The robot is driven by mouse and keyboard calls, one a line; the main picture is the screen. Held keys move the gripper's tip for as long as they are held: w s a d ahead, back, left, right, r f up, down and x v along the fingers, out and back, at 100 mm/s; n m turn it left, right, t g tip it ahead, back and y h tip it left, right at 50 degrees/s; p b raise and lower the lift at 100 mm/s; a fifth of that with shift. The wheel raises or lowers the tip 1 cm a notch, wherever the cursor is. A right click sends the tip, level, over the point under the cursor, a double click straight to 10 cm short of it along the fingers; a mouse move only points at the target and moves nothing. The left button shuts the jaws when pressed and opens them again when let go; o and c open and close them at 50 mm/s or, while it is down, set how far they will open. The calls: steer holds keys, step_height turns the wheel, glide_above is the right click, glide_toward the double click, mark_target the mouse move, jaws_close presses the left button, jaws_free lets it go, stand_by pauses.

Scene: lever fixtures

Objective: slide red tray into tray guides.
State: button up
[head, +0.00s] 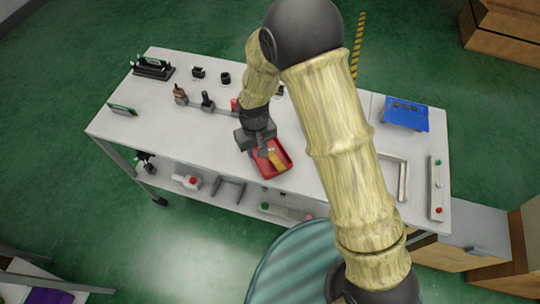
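The red tray (289,167) lies on the white table near its front edge, in the middle of the picture. A yellow-orange piece (277,160) lies in it. My gripper (258,149) is at the tray's upper left side, pointing down and close to its rim. The fingers are small and dark here, so I cannot tell whether they are open, or touching the tray. A pale metal rail frame (403,182) lies on the table to the right, partly hidden behind my arm. It may be the tray guides, but I cannot be sure.
A blue rack (405,114) stands at the back right. A panel with green and red buttons (437,188) is at the right end. Lever fixtures (207,101) and dark holders stand at the back left. The table is clear left of the tray.

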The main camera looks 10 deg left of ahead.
mark_target(268, 171)
steer(key=shift+f, duration=0.1)
steer(key=shift+s+a+f+p, duration=0.1)
steer(key=shift+f+p, duration=0.15)
steer(key=shift+f, duration=0.6)
steer(key=shift+s+d+f+p, duration=0.1)
steer(key=shift+f+p, duration=0.2)
steer(key=shift+f, duration=0.55)
steer(key=shift+s+a+f+p, duration=0.1)
steer(key=shift+f+p, duration=0.15)
steer(key=shift+f, duration=0.6)
jaws_close()
